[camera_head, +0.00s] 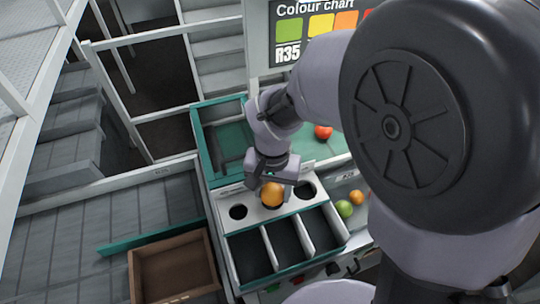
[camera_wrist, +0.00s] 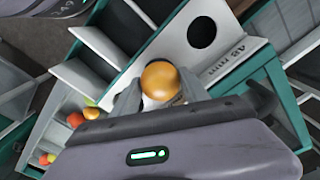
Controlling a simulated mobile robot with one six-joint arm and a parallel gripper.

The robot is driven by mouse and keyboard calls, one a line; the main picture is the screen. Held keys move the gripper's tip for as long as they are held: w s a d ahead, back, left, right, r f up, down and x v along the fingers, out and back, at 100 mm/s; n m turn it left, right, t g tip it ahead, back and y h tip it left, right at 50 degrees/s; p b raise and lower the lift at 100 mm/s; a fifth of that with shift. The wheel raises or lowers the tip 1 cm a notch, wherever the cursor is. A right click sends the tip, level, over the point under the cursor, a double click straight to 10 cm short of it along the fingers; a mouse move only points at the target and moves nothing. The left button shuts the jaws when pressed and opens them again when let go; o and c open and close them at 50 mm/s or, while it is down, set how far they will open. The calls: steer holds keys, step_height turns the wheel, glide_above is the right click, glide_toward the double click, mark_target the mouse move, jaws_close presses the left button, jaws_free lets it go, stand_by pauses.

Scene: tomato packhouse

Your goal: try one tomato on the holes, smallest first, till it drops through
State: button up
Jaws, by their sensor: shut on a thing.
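An orange tomato (camera_head: 272,194) is held in my gripper (camera_head: 271,187), just over the middle hole of the white sizing board (camera_head: 255,213). In the wrist view the tomato (camera_wrist: 161,81) sits between the fingers of my gripper (camera_wrist: 160,92), and it hides most of the hole under it. Whether it touches the board I cannot tell. The left hole (camera_head: 238,212) is empty and dark; in the wrist view this hole (camera_wrist: 202,32) has "48 mm" printed beside it. The right hole (camera_head: 304,190) is partly beside my gripper and looks empty.
A three-part bin (camera_head: 264,228) in front of the board looks empty. A green tomato (camera_head: 344,208) and an orange one (camera_head: 356,197) lie to the right. A red tomato (camera_head: 323,132) lies behind on green. A brown crate (camera_head: 135,272) stands at lower left. A colour chart (camera_head: 288,55) stands behind.

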mark_target(272, 189)
stand_by(0.3)
steer(key=o, duration=1)
steer(key=shift+r, duration=0.15)
stand_by(0.8)
step_height(272, 189, up, 7)
steer(key=p, duration=0.6)
